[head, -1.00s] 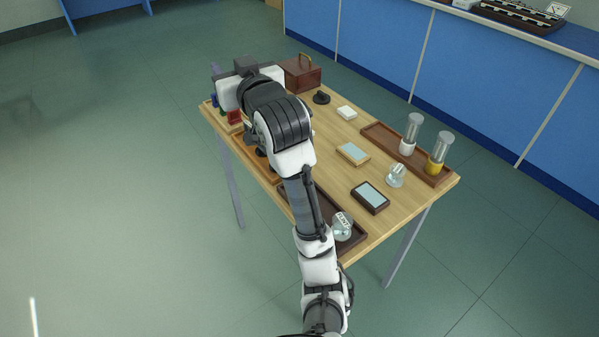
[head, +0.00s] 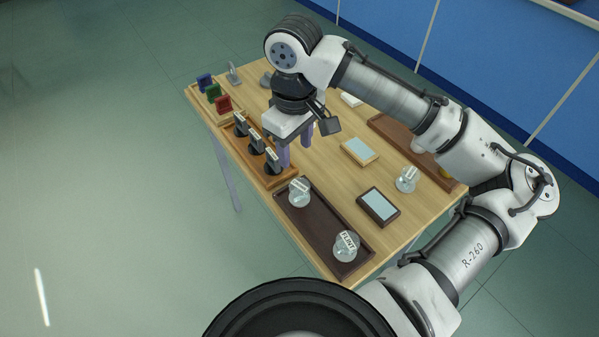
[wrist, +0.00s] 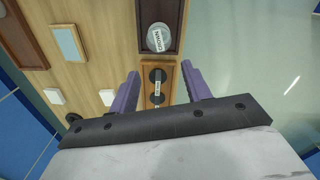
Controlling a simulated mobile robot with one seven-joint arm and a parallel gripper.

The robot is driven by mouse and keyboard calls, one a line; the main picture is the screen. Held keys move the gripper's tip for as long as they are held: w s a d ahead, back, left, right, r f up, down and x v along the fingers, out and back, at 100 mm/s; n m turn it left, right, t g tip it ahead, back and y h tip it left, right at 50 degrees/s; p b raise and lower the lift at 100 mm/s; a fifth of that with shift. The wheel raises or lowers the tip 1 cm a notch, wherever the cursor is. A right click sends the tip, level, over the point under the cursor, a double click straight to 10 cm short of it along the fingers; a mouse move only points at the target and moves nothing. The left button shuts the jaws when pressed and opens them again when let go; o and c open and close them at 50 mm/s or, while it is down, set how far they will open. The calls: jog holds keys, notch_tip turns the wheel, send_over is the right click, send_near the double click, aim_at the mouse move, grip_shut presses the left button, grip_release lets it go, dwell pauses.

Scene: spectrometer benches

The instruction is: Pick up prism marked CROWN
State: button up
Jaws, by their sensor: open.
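The prism marked CROWN (wrist: 159,38) is a clear, round-looking glass piece with a white label, on a dark brown tray (wrist: 175,8). In the head view it is the glass piece (head: 299,195) at the tray's far end; its label is too small to read there. My gripper (head: 296,146) is open and empty above the table, behind the prism, with purple fingers pointing down. In the wrist view the open fingers (wrist: 160,78) frame a wooden rack, and the CROWN prism lies just beyond the fingertips. Another glass piece, marked FLINT (head: 346,246), sits at the tray's near end.
A wooden rack (head: 280,182) with several black labelled holders adjoins the tray, close to the fingers. A dark-framed plate (head: 378,206), a light-framed plate (head: 359,152) and a glass piece (head: 406,179) stand to the right. Coloured pieces (head: 213,93) stand at the far left.

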aim_at(299, 186)
notch_tip(299, 186, down, 8)
jog(key=shift+s+f+p, duration=0.15)
jog(key=shift+f+p, duration=0.1)
jog(key=shift+p, duration=0.05)
jog(key=shift+s+d+f+p, duration=0.1)
jog(key=shift+f+p, duration=0.1)
jog(key=shift+f, duration=0.7)
jog(key=shift+d+f+p, duration=0.15)
jog(key=shift+f+p, duration=0.05)
jog(key=shift+f, duration=0.65)
jog(key=shift+s+d+f+p, duration=0.1)
jog(key=shift+f+p, duration=0.1)
jog(key=shift+f, duration=0.7)
jog(key=shift+c, duration=0.2)
jog(key=c, duration=0.6)
jog(key=shift+r, duration=0.1)
notch_tip(299, 186, up, 19)
jog(key=shift+r+b, duration=0.1)
jog(key=shift+b, duration=1)
